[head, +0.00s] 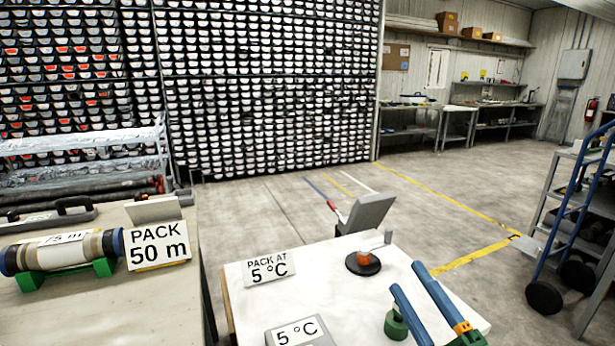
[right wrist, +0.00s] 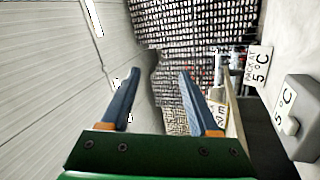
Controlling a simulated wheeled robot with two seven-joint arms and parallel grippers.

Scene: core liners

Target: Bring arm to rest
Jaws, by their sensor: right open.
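My right gripper (head: 405,276) has two long blue fingers with orange bands. It is in front of and above the right part of the white table (head: 235,300). In the right wrist view the same gripper (right wrist: 156,75) has its fingers apart, with nothing between them. My left gripper does not show in either view. A core liner (head: 70,252) with blue ends lies on a green cradle (head: 104,267) on the left bench, apart from my right gripper.
The white table carries a "PACK AT 5 °C" sign (head: 268,268), a grey 5 °C display (head: 300,332), a black-based stand with an orange part (head: 363,262) and a green object (head: 396,325). A "PACK 50 m" sign (head: 157,245) stands left. A blue-framed cart (head: 562,225) is right.

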